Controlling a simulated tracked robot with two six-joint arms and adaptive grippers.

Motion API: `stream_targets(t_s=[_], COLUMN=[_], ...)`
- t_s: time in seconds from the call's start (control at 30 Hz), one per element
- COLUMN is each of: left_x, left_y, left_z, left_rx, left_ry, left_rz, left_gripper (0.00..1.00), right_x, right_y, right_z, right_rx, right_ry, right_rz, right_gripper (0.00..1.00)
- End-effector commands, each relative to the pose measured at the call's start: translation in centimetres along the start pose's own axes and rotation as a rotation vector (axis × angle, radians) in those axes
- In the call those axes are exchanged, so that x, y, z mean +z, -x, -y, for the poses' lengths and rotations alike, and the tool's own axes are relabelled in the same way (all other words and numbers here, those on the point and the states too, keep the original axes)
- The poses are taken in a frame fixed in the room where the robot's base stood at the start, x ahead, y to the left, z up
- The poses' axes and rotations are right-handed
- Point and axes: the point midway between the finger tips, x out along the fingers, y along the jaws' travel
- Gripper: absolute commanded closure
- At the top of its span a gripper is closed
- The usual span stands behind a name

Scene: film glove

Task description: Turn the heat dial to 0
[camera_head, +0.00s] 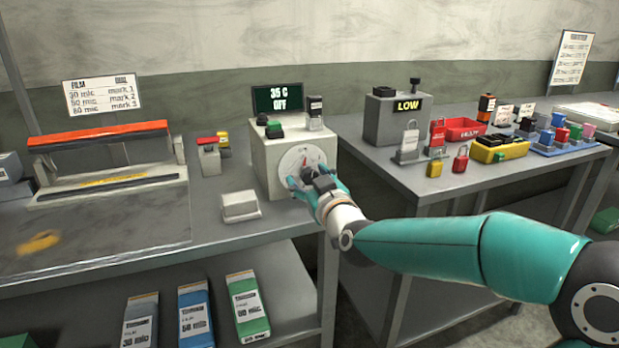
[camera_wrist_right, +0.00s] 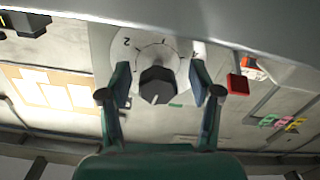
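The heat dial (camera_head: 299,156) is a round pale plate with a red mark, on the front of a cream box (camera_head: 265,162). A screen (camera_head: 278,98) above the box reads 35 C and OFF. In the right wrist view the dark faceted knob (camera_wrist_right: 157,84) sits in the middle of the numbered plate (camera_wrist_right: 105,40); a 2 is legible. My right gripper (camera_head: 309,181) is at the dial and hides part of it. In the wrist view its fingers (camera_wrist_right: 161,86) stand open on either side of the knob, with gaps showing. My left gripper is not in view.
A small white block (camera_head: 240,206) lies left of the box. Green and black buttons (camera_head: 272,129) and a stamp-like item (camera_head: 315,112) are on top of it. A sealer with an orange bar (camera_head: 110,134) stands at left.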

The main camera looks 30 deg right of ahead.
Motion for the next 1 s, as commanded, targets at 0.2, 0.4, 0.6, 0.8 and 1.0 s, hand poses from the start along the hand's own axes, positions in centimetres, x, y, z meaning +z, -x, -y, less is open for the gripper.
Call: stream_targets(t_s=[0.2, 0.4, 0.6, 0.8, 1.0], left_x=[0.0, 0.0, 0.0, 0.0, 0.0], left_y=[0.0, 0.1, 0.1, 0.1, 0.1], left_z=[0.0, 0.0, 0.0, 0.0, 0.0], left_rx=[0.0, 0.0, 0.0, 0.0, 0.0], left_ry=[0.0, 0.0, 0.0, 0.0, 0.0], left_rz=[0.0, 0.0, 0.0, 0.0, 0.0], left_gripper=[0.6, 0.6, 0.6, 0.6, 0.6], right_x=[-0.3, -0.4, -0.4, -0.3, -0.1], right_y=[0.0, 1.2, 4.7, 8.7, 11.3], right_z=[-0.1, -0.1, -0.1, -0.1, 0.0], right_rx=[0.003, 0.003, 0.003, 0.002, 0.002], right_ry=[0.0, 0.0, -0.001, 0.0, 0.0], right_rz=[-0.006, -0.008, -0.01, -0.008, -0.006], right_gripper=[0.36, 0.36, 0.36, 0.36, 0.36])
